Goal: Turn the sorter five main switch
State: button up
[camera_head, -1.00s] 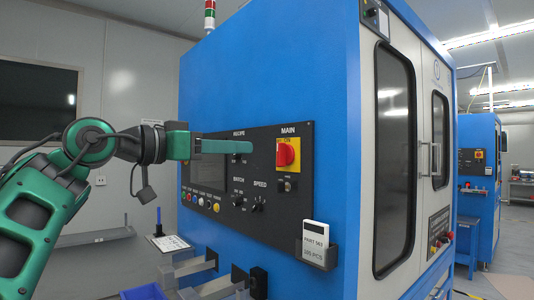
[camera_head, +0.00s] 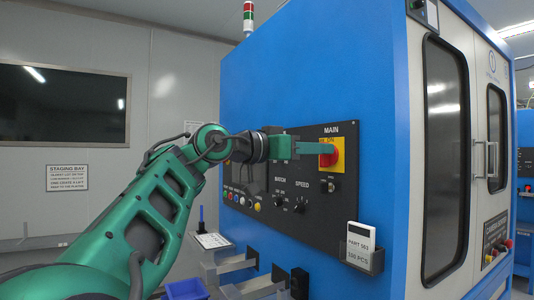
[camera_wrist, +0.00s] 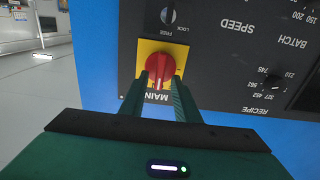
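The main switch (camera_head: 327,157) is a red rotary knob on a yellow plate, under the word MAIN on the black control panel of the blue machine. An ON mark shows above the knob in the head view. My gripper (camera_head: 318,148) reaches in from the left, its tips at the knob. In the wrist view the red knob (camera_wrist: 160,68) sits just beyond and between the tips of my gripper (camera_wrist: 161,80). The two fingers are apart with a gap between them. Whether they touch the knob cannot be told.
The black panel (camera_head: 300,221) carries a SPEED dial (camera_head: 299,205), several coloured buttons and a small key lock (camera_head: 327,186) below the switch. A card holder (camera_head: 362,258) juts out at the lower right. A blue bin (camera_head: 187,289) stands below.

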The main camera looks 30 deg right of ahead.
grip_shut()
jog(key=shift+w+f+n, duration=0.25)
jog(key=shift+f+n, duration=0.05)
jog(key=shift+n, duration=2.7)
jog(key=shift+w+f+n, duration=0.25)
jog(key=shift+n, duration=2.75)
jog(key=shift+w+f+n, duration=0.25)
jog(key=shift+f+n, duration=0.05)
jog(key=shift+n, duration=2.7)
grip_release()
